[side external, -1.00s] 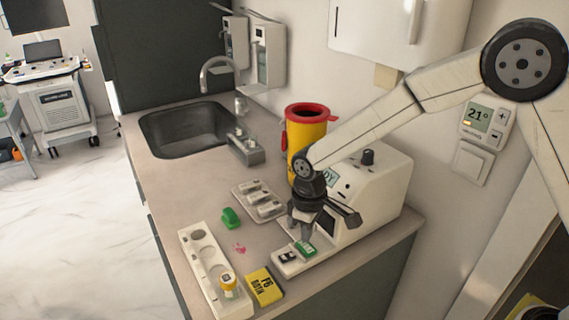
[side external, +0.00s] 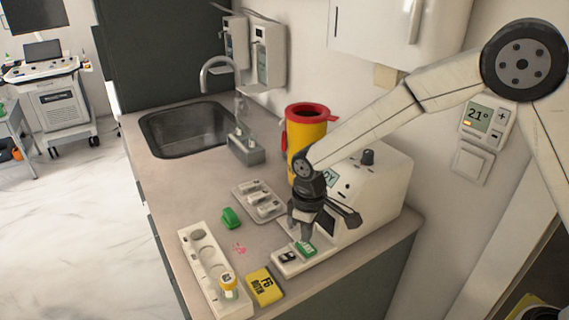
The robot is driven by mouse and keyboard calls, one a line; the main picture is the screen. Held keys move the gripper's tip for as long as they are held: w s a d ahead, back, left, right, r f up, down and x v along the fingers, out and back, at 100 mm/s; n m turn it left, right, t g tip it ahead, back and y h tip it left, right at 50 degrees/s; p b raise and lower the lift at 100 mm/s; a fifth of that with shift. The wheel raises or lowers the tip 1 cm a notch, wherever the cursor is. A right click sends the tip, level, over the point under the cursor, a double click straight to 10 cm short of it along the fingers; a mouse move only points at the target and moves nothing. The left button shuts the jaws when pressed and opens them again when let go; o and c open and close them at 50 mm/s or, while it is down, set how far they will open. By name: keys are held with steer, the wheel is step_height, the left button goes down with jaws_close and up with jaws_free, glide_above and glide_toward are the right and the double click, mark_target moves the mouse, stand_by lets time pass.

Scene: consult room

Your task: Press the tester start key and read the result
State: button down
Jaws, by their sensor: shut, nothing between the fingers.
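The tester (side external: 375,190) is a white box at the right of the counter, with a dark knob on top. Its display (side external: 330,178) is partly hidden by my wrist, and only the letters "DY" show. The green start key (side external: 305,250) sits on the tester's low front ledge, beside a small dark key (side external: 288,257). My gripper (side external: 304,238) is shut and empty, pointing down with its tips at the green key. I cannot tell whether the tips touch it.
A yellow sharps bin (side external: 306,132) with a red rim stands behind my wrist. A sink (side external: 185,130) is further back.

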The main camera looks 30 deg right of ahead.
steer(key=shift+f, duration=1.3)
stand_by(0.5)
steer(key=shift+r, duration=3.55)
steer(key=shift+d, duration=0.1)
steer(key=s+d+r+m+t+y, duration=0.1)
steer(key=s+d+r+m+t, duration=0.5)
steer(key=d+m+t, duration=0.15)
steer(key=s+d+f+n+g+h, duration=0.1)
steer(key=s+d+f+g, duration=0.4)
steer(key=s+d+f, duration=0.2)
steer(key=shift+s, duration=1.15)
